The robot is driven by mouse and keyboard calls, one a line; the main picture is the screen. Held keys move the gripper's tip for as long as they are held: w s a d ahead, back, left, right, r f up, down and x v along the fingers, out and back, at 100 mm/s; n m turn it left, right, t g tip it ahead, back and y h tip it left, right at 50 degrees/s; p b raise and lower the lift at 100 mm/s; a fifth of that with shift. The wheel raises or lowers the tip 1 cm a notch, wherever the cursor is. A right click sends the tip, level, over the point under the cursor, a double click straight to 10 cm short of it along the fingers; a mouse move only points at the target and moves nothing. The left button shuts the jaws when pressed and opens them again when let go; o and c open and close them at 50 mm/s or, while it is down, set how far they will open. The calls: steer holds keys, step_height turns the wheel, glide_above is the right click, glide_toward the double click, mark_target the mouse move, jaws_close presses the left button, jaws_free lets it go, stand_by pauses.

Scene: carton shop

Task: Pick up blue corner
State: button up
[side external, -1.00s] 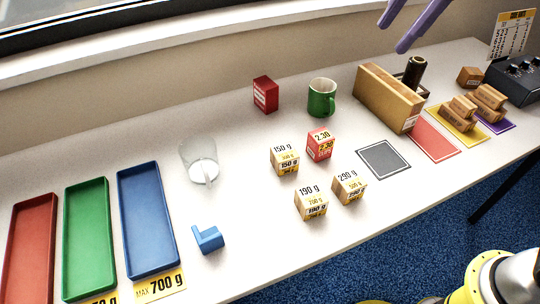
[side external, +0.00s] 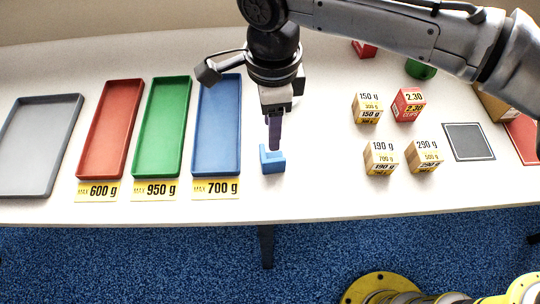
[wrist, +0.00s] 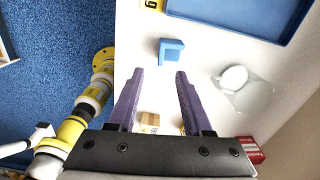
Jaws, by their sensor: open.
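The blue corner (side external: 272,159) is a small L-shaped block on the white table, just right of the blue tray. It also shows in the wrist view (wrist: 172,51), beyond my fingertips and roughly centred between their lines. My gripper (side external: 274,147) has purple fingers pointing down, just above or behind the blue corner in the side view. In the wrist view my gripper (wrist: 166,72) is open, with the two fingers wide apart and nothing between the tips. Whether a finger touches the corner cannot be told.
The blue tray (side external: 238,150), green tray (side external: 186,150), red tray (side external: 133,150) and grey tray (side external: 45,190) lie to the left. Several weight-marked blocks (side external: 381,158) stand to the right. The table between corner and blocks is clear.

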mark_target(274, 160)
steer(key=f, duration=1.3)
steer(key=shift+w+d, duration=0.2)
steer(key=shift+d, duration=0.05)
jaws_close()
